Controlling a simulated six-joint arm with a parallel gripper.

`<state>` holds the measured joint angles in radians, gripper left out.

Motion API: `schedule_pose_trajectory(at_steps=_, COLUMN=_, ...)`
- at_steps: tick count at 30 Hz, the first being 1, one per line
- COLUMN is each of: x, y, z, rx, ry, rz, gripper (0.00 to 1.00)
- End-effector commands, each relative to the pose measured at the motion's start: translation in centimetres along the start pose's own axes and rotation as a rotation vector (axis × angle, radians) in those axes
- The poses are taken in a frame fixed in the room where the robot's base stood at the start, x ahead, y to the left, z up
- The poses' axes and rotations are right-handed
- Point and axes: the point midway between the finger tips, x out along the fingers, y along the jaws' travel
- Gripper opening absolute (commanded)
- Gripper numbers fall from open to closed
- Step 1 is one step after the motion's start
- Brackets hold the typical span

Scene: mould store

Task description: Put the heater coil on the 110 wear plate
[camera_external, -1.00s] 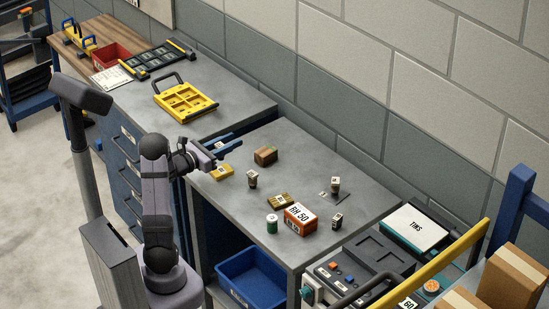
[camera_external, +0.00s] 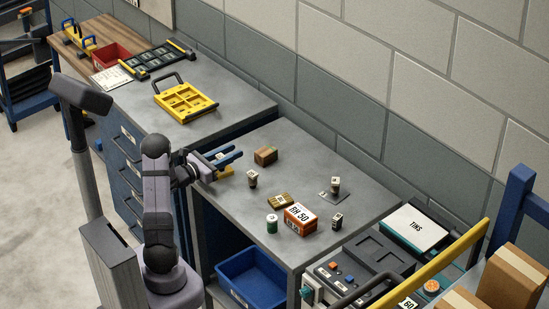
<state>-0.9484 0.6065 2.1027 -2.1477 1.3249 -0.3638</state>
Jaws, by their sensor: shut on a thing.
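My gripper (camera_external: 230,156) has blue fingers and is over the left part of the grey bench. It is shut on a small pale-topped thing (camera_external: 220,156), mostly hidden by the fingers; I cannot tell for sure that it is the heater coil. A flat yellow plate (camera_external: 226,173) lies just below the fingers, partly covered by them. Another yellow-brown plate (camera_external: 280,201) with a pale label lies mid-bench. A dark flat plate (camera_external: 325,195) lies at the right, with a small labelled cylinder (camera_external: 335,184) at it. The plate numbers are too small to read, so I cannot tell which is 110.
Close right of the gripper stand a brown-green box (camera_external: 265,155) and a small labelled cylinder (camera_external: 252,178). The bench's back right is clear.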

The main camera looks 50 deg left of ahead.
Motion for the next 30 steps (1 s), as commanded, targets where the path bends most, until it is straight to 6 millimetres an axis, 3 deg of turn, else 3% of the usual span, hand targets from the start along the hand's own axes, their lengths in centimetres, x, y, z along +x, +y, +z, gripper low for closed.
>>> schedule_pose_trajectory(at_steps=1, x=0.0, y=0.0, z=-0.3, rx=0.0, ry=-0.001, rz=0.0, gripper=0.01)
schedule_pose_trajectory(at_steps=2, x=0.0, y=0.0, z=-0.3, rx=0.0, ry=0.0, rz=0.0, gripper=0.29)
schedule_pose_trajectory(at_steps=4, x=0.0, y=0.0, z=-0.2, rx=0.0, ry=0.0, rz=0.0, gripper=0.45)
schedule_pose_trajectory(at_steps=18, x=-0.2, y=0.0, z=0.2, rx=-0.001, ry=0.001, rz=0.001, gripper=0.45)
schedule_pose_trajectory(at_steps=23, x=-2.2, y=0.2, z=0.1, rx=0.0, ry=0.001, rz=0.005, gripper=0.45)
schedule_pose_trajectory(at_steps=30, x=-6.6, y=0.2, z=0.1, rx=0.0, ry=0.0, rz=0.006, gripper=0.45)
